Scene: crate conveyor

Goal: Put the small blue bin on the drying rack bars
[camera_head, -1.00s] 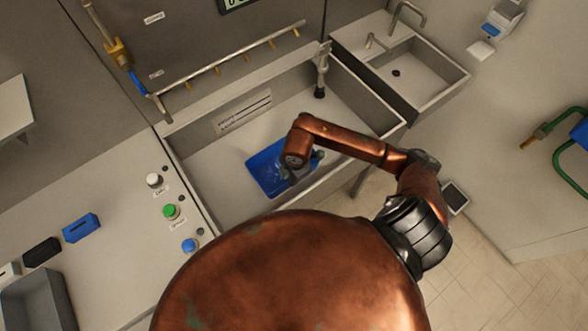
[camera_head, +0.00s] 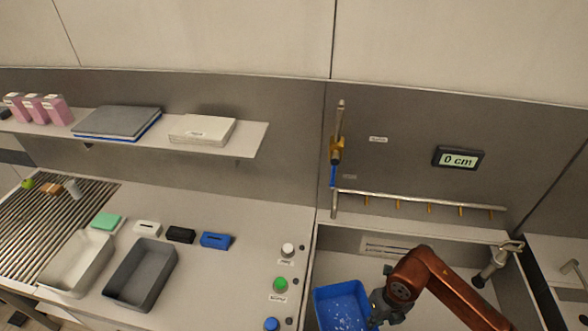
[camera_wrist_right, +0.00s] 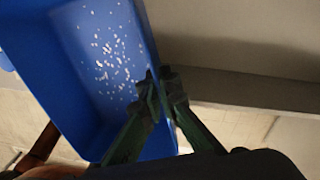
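The small blue bin (camera_head: 340,305) is at the bottom of the head view, over or in the sink (camera_head: 400,262). White specks lie on its inside. My right gripper (camera_head: 378,306) is at the bin's right wall. In the right wrist view the gripper (camera_wrist_right: 160,84) has its fingertips pinched on the rim of the blue bin (camera_wrist_right: 75,60), one finger on each side of the wall. Whether the bin touches the sink floor I cannot tell. The drying rack bars (camera_head: 40,225) are at the far left of the head view. My left gripper is not in view.
On the rack's back part stand a grey cup (camera_head: 72,189) and small green and brown items. A white bin (camera_head: 78,262) and a grey bin (camera_head: 140,274) stand beside the bars. Buttons (camera_head: 281,285) line the counter. A shelf (camera_head: 245,140) and a pipe (camera_head: 420,200) are above.

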